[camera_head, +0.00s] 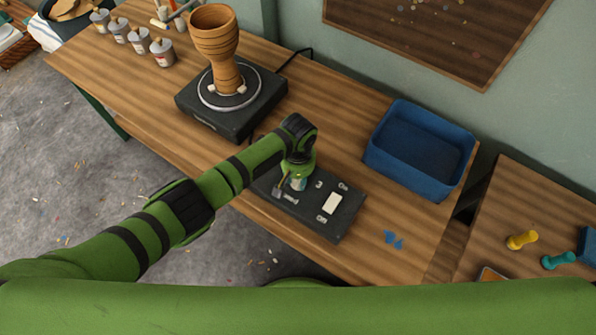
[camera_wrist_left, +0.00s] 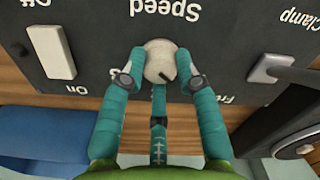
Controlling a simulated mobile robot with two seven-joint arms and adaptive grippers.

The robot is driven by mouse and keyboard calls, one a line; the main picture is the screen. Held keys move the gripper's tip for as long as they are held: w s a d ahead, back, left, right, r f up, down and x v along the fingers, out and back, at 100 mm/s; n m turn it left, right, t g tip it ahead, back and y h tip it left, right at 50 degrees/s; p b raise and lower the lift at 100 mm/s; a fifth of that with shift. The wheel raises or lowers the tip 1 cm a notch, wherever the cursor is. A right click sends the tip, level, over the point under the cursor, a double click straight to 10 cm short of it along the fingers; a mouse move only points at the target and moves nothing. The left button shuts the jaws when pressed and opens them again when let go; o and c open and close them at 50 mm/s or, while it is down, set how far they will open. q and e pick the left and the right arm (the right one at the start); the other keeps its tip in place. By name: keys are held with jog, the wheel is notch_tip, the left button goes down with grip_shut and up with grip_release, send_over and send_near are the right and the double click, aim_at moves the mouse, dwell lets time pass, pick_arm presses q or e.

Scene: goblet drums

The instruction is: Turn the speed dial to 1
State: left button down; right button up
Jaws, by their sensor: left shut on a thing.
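The dark control box (camera_head: 324,222) lies on the wooden bench in the head view. Its speed dial (camera_wrist_left: 160,60) is a pale round knob with a dark pointer mark, under the upside-down word "Speed" in the left wrist view. My left gripper (camera_head: 296,182) reaches down over the box. In the left wrist view its teal fingers (camera_wrist_left: 160,78) are shut on the dial from both sides. The head view hides the dial behind the gripper. Fingers cover most of the numbers around it, so I cannot tell its setting. My right gripper is not in view.
A white on/off switch (camera_wrist_left: 50,52) and a clamp lever (camera_wrist_left: 270,68) flank the dial. A wooden goblet drum (camera_head: 216,45) stands on a turntable (camera_head: 232,118) behind the box. A blue bin (camera_head: 376,158) is to the right, with a wall behind.

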pick_arm(q)
jog(key=shift+s+n+p, duration=0.1)
jog(key=shift+n+p, duration=0.5)
jog(key=shift+n, duration=0.6)
jog(key=shift+f, duration=0.1)
jog(key=c, duration=0.9)
grip_release()
jog(key=shift+r, duration=0.45)
notch_tip(320, 180, up, 11)
jog(key=shift+r, duration=0.15)
